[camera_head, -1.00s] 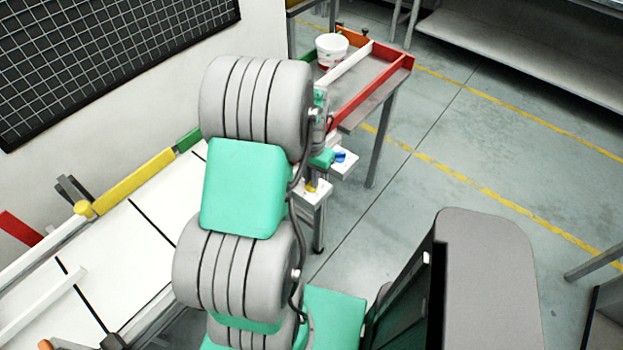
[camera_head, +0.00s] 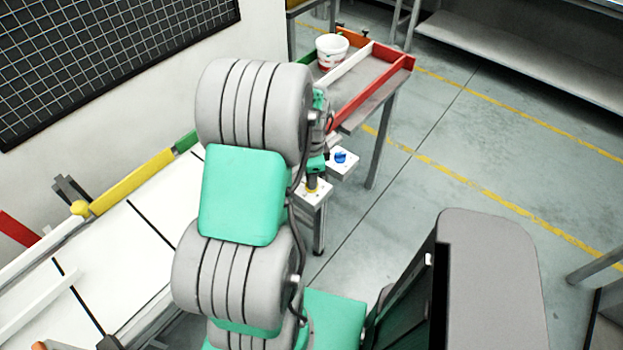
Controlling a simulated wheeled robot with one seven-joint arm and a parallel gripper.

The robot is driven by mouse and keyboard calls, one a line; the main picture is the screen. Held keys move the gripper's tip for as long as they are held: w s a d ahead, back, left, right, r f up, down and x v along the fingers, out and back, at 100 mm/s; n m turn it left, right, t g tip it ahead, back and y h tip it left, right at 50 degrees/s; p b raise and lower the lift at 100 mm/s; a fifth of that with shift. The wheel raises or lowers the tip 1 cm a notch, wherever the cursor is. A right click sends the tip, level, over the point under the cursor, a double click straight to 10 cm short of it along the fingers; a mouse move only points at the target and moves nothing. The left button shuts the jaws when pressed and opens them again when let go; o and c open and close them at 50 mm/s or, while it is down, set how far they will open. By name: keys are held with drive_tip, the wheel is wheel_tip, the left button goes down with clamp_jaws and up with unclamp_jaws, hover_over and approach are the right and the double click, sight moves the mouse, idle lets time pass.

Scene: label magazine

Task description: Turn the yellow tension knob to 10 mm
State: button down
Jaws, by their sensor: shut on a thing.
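The yellow tension knob (camera_head: 311,191) sits on top of a small white block on a post, right of the white conveyor. Only a little of its yellow shows below my gripper. My gripper (camera_head: 312,184) points down over this knob and is shut on it, with its fingers small and partly hidden. The knob's scale and its setting are too small to read.
A blue knob (camera_head: 340,157) sits on a second white block just behind and right. A tray table (camera_head: 375,90) with red edges holds a white tub (camera_head: 331,52). The white conveyor (camera_head: 120,240) with a yellow rail (camera_head: 133,181) lies left. Open floor lies right.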

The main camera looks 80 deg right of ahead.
drive_tip(key=shift+m, duration=0.6)
drive_tip(key=c, duration=1.5)
unclamp_jaws()
wheel_tip(320, 180, up, 8)
drive_tip(key=shift+f+b, duration=0.1)
drive_tip(key=shift+b, duration=0.25)
